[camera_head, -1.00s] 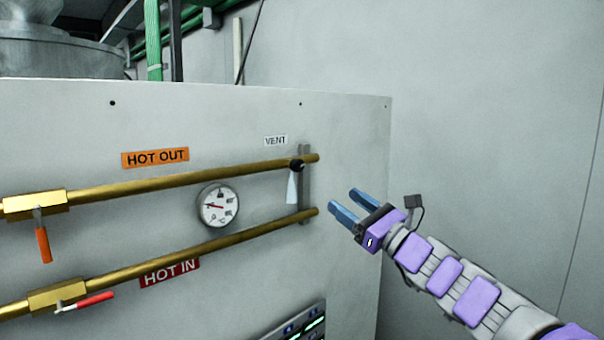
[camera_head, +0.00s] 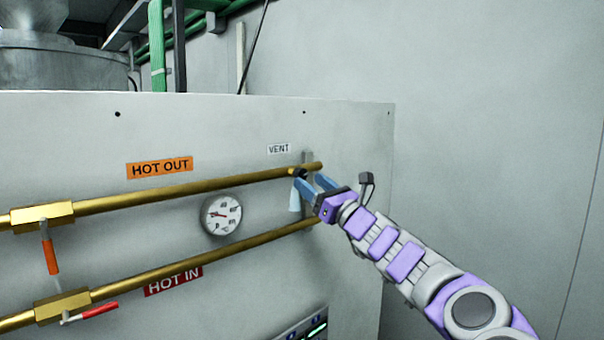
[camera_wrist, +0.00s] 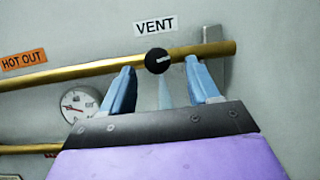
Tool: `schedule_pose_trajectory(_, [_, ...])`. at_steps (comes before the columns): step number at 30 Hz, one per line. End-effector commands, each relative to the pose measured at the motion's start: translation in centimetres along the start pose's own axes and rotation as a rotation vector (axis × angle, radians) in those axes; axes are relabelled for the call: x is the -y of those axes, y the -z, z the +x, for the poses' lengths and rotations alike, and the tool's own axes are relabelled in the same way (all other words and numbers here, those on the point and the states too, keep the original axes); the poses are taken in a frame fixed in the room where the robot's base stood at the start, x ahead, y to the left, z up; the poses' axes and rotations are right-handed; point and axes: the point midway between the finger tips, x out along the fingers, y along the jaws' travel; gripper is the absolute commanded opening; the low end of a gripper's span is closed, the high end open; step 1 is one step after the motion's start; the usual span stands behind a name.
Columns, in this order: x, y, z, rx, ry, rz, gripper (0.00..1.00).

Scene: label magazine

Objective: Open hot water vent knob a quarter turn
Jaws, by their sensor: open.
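The black round vent knob (camera_wrist: 158,61) sits on the upper brass pipe (camera_wrist: 80,75), just below the white VENT label (camera_wrist: 156,26). A light mark runs roughly sideways across its face in the wrist view. In the head view the knob (camera_head: 299,172) shows just past my fingertips. My gripper (camera_wrist: 160,80) is open, its two blue fingers either side of and slightly below the knob in the wrist view. It also shows in the head view (camera_head: 312,182), close to the pipe's right end. I cannot tell whether the fingers touch the knob.
A dial gauge (camera_head: 221,215) sits between the upper pipe and the lower brass pipe (camera_head: 220,253). Orange (camera_head: 50,256) and red (camera_head: 100,310) valve handles are at the left. A pale translucent spout (camera_head: 295,199) hangs below the knob. Free space lies right of the panel.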

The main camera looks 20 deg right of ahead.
Motion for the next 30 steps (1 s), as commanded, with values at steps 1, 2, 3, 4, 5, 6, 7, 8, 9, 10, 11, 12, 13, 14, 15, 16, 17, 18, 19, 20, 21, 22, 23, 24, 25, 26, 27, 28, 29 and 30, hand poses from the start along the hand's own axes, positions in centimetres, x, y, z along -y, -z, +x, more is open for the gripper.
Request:
schedule_pose_trajectory(1, [-0.1,0.2,1.0,-0.004,-0.002,-0.001,0.61])
schedule_pose_trajectory(2, [-0.1,0.2,1.4,-0.004,-0.002,-0.001,0.61])
schedule_pose_trajectory(3, [-0.1,0.1,1.9,-0.003,-0.001,0.0,0.61])
schedule_pose_trajectory(4, [0.0,0.1,2.2,-0.003,0.001,-0.002,0.61])
schedule_pose_trajectory(5, [0.1,0.0,2.5,-0.003,0.001,-0.003,0.61])
schedule_pose_trajectory(6, [0.0,0.0,2.9,-0.002,0.0,-0.003,0.61])
schedule_pose_trajectory(7, [0.0,0.0,3.2,-0.001,0.0,-0.002,0.61])
schedule_pose_trajectory(8, [0.0,-0.1,3.4,-0.001,0.0,-0.001,0.61])
schedule_pose_trajectory(9, [-0.1,0.0,3.7,-0.001,-0.001,0.0,0.61])
schedule_pose_trajectory(10, [-0.1,0.0,3.9,-0.001,-0.001,0.0,0.61])
schedule_pose_trajectory(11, [-0.1,0.0,4.0,-0.002,-0.001,0.0,0.61])
schedule_pose_trajectory(12, [-0.1,0.1,4.2,-0.001,-0.001,0.0,0.61])
schedule_pose_trajectory(13, [-0.1,0.1,4.2,-0.001,-0.001,0.0,0.61])
schedule_pose_trajectory(14, [-0.1,0.1,4.3,-0.001,-0.001,0.001,0.61])
schedule_pose_trajectory(15, [-0.1,0.1,4.4,-0.001,-0.001,0.001,0.61])
schedule_pose_trajectory(16, [-0.1,0.1,4.4,0.0,-0.002,0.001,0.61])
schedule_pose_trajectory(17, [-0.1,0.1,4.4,0.0,-0.002,0.001,0.61])
schedule_pose_trajectory(18, [-0.1,0.0,4.4,0.0,-0.002,0.001,0.61])
schedule_pose_trajectory(19, [-0.1,0.0,4.4,0.0,-0.002,0.001,0.61])
schedule_pose_trajectory(20, [-0.1,0.0,4.4,0.0,-0.002,0.001,0.61])
schedule_pose_trajectory(21, [-0.1,0.0,4.4,0.0,-0.002,0.001,0.61])
schedule_pose_trajectory(22, [-0.1,0.0,4.4,0.0,-0.002,0.0,0.61])
schedule_pose_trajectory(23, [-0.1,0.0,4.4,0.0,-0.002,0.0,0.6])
schedule_pose_trajectory(24, [-0.1,0.0,4.4,0.0,-0.002,0.0,0.56])
schedule_pose_trajectory(25, [-0.1,0.0,4.4,0.0,-0.002,0.0,0.53])
schedule_pose_trajectory(26, [-0.1,0.0,4.4,0.0,-0.002,0.0,0.5])
schedule_pose_trajectory(27, [-0.1,0.0,4.4,0.0,-0.002,0.0,0.46])
schedule_pose_trajectory(28, [-0.1,0.0,4.4,0.0,-0.002,0.0,0.44])
schedule_pose_trajectory(29, [-0.1,0.0,4.4,0.0,-0.002,0.0,0.41])
schedule_pose_trajectory(30, [-0.1,0.0,4.4,0.0,-0.002,0.0,0.37])
